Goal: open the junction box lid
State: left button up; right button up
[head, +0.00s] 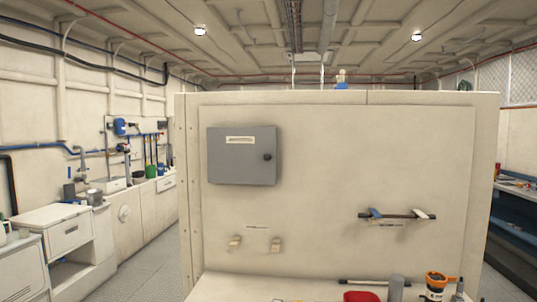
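The junction box (216,172) is a grey box mounted on the upper left of a cream panel. Its lid (242,160) faces me and looks shut, lying flat over the box. The lid has a pale label (240,140) near its top and a dark round knob (267,157) near its right edge. Neither of my grippers shows in the head view.
The cream panel (330,150) stands ahead. A bar with clips (397,215) is on its right, and two small hooks (235,243) sit below the box. A bench ledge (240,287) holds a red container (361,296), a grey cylinder (396,288) and an orange-topped jar (436,284).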

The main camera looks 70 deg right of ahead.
aim_at(236, 156)
jog(key=z, duration=2.05)
